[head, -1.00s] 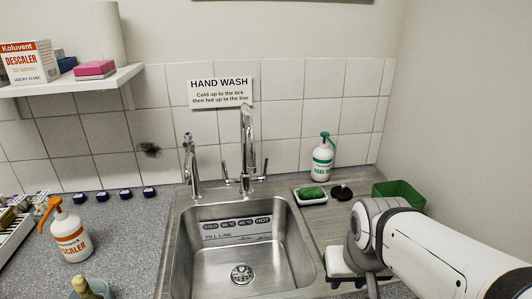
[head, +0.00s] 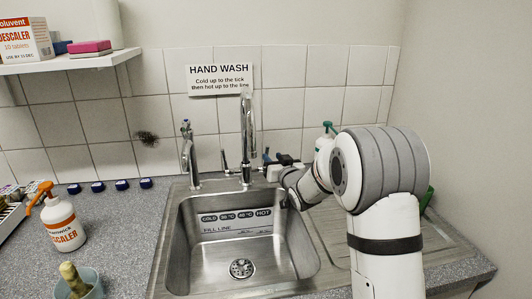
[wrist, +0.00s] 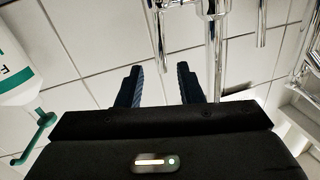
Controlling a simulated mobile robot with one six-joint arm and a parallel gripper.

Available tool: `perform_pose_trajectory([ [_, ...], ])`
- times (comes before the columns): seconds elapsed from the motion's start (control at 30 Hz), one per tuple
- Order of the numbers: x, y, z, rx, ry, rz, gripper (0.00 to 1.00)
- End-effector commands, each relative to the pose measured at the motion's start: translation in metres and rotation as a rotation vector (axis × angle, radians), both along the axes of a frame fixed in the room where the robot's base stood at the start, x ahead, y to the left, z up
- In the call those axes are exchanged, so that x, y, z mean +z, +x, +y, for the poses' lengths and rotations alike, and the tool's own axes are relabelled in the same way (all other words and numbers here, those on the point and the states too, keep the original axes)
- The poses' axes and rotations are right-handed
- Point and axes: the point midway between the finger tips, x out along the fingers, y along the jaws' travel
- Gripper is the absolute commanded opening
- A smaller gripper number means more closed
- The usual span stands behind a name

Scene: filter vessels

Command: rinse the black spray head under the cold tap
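My gripper (head: 267,160) is at the back right of the sink, just right of the chrome mixer tap (head: 247,125). A separate, slimmer chrome tap (head: 188,155) stands at the left. No label shows which control is cold. The black spray head is not visible now; my arm covers much of the right drainboard.
The steel sink (head: 185,240) is empty, with a drain and a fill-line label. A green-topped hand soap bottle (head: 325,140) stands behind my arm and shows at left in the wrist view (wrist: 12,70). An orange-topped descaler bottle (head: 65,225) stands on the left counter.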

Motion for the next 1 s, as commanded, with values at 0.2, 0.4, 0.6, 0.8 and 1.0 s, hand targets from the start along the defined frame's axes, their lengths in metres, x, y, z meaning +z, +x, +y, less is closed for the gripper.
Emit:
perform_pose_trajectory([
  [0.2,0.001,0.025,0.013,0.007,0.004,-0.009,0.33],
  [0.4,0.001,0.054,0.024,0.005,0.003,-0.007,0.33],
  [0.6,0.001,0.069,0.031,0.005,0.003,-0.007,0.33],
  [0.8,0.000,0.071,0.032,0.005,0.003,-0.006,0.33],
  [1.0,0.000,0.070,0.032,0.005,0.003,-0.006,0.25],
])
